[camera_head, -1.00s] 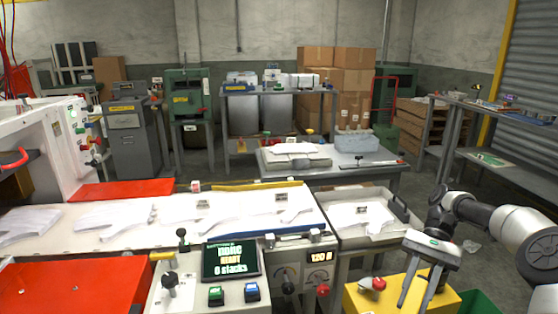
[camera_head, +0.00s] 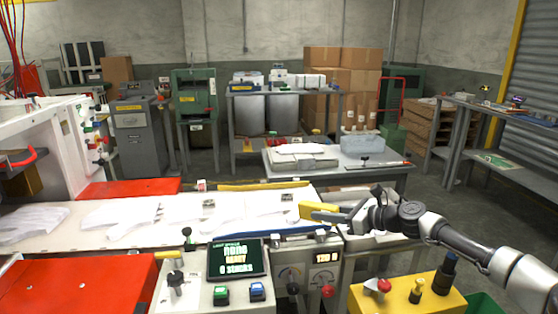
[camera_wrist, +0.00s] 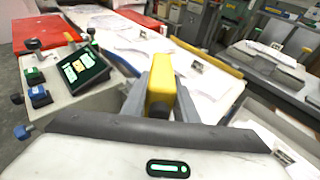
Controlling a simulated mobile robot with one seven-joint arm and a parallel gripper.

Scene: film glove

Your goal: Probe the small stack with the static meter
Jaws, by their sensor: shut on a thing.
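My gripper (camera_head: 338,214) is shut on a yellow block-shaped tool, likely the static meter (camera_head: 318,211). It holds the tool out to the left, over the right end of the white bed. In the wrist view the meter (camera_wrist: 160,94) sits between the two grey fingers, end toward the camera. Several flat white glove stacks lie along the bed, including a left one (camera_head: 36,221), a wider one (camera_head: 120,212) and one near the meter (camera_head: 268,209). I cannot tell which is the small stack, or whether the meter touches one. The arm hides much of the right tray.
A control panel with a lit screen (camera_head: 236,258) and knobs stands in front of the bed. A yellow stand (camera_head: 400,299) with a red knob is at front right. Red surfaces (camera_head: 80,286) are at left. A grey table (camera_head: 345,176) stands behind the bed.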

